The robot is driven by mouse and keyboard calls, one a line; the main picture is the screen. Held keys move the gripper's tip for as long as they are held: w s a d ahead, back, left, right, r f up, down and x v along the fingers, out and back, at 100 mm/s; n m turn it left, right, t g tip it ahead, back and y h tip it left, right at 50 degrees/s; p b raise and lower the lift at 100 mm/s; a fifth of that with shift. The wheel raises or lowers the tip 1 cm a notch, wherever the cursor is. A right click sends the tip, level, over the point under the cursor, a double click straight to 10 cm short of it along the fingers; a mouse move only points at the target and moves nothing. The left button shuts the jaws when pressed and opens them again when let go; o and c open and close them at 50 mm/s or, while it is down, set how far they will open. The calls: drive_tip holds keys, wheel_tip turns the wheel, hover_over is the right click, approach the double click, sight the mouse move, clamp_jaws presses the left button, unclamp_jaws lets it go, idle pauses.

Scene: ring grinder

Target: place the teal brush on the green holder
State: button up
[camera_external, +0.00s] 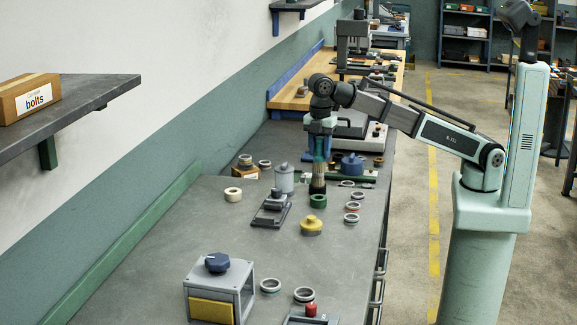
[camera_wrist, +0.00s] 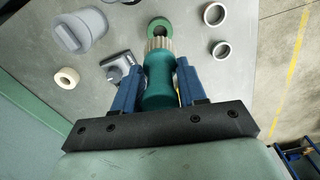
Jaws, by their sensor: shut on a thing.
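My gripper (camera_wrist: 160,90) is shut on the teal brush (camera_wrist: 158,82), with one blue finger on each side of its handle. In the external view my gripper (camera_external: 320,150) points down over the bench, and the brush (camera_external: 318,180) hangs upright below it with its bristles downward. The green holder (camera_external: 318,201) is a small ring on the bench, just below the bristles. In the wrist view the green holder (camera_wrist: 160,23) shows just beyond the brush tip. I cannot tell whether the bristles touch it.
A yellow knob (camera_external: 311,224) is in front. Several metal rings (camera_external: 352,206) lie to the right.

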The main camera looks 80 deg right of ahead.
sight(320, 137)
drive_tip(key=shift+f, duration=4.4)
drive_tip(key=shift+f, duration=0.15)
drive_tip(key=o, duration=1.2)
drive_tip(key=shift+o, duration=0.2)
wheel_tip(320, 137, up, 12)
drive_tip(key=shift+r, duration=0.1)
